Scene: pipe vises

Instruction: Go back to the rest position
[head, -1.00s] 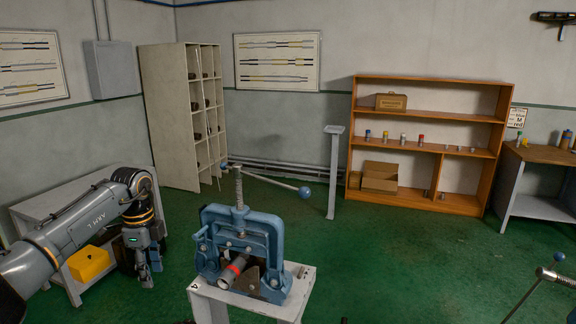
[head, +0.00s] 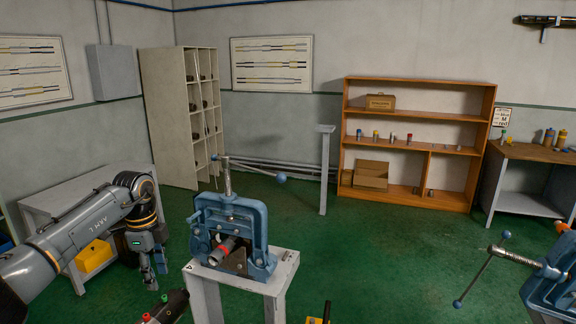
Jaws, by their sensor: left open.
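My left gripper (head: 153,276) hangs at the left, fingers pointing down, open and empty. It is apart from the blue pipe vise (head: 252,222), which stands to its right on a white pedestal (head: 243,277). A grey pipe with a red band (head: 224,248) lies in that vise, under its screw and handle. My right gripper is not in view.
A second blue vise (head: 552,285) shows at the right edge. A white table (head: 75,190) with a yellow bin (head: 94,256) is behind my left arm. A wooden shelf (head: 418,146) and a workbench (head: 545,153) stand at the back.

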